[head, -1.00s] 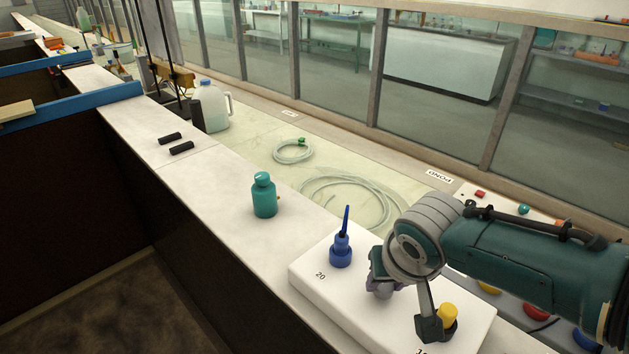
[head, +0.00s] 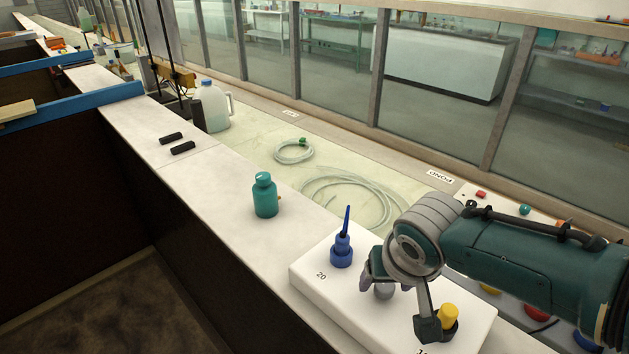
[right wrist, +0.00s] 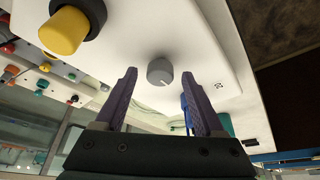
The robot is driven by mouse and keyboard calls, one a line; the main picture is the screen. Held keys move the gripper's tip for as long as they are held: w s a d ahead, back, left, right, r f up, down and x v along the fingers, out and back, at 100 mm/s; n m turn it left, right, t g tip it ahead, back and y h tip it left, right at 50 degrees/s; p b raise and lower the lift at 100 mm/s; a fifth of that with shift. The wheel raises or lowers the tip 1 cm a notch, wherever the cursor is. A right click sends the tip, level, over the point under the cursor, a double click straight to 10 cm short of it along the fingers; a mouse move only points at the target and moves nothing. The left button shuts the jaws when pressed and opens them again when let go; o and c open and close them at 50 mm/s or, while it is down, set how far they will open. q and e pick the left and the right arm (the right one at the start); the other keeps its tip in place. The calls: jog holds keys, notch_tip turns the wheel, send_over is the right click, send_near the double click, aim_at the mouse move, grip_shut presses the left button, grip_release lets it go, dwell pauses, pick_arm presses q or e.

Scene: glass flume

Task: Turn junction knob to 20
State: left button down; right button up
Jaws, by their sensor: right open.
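The junction knob is a small grey round knob (head: 384,291) on a white box (head: 330,300). In the right wrist view the knob (right wrist: 160,72) shows a short pale mark near its lower edge. The printed 20 (head: 321,276) is at the box's left end; it also shows right of the knob in the wrist view (right wrist: 218,86). My right gripper (head: 377,288) is open, its purple fingers (right wrist: 160,80) spread to either side of the knob in the wrist view. I cannot tell whether they touch it. My left gripper is out of view.
A blue nozzle-topped piece (head: 341,250) stands on the box beside my gripper. A yellow knob (head: 447,316) in a black collar is on the other side. A teal bottle (head: 264,195) and coiled clear tubing (head: 350,194) lie farther left and back.

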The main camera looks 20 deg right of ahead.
jog(key=shift+s+r+p, duration=0.1)
jog(key=shift+r+p, duration=0.3)
jog(key=shift+r, duration=0.15)
jog(key=p+v, duration=0.3)
jog(key=v, duration=0.6)
jog(key=shift+p, duration=0.3)
jog(key=shift+s+f, duration=0.1)
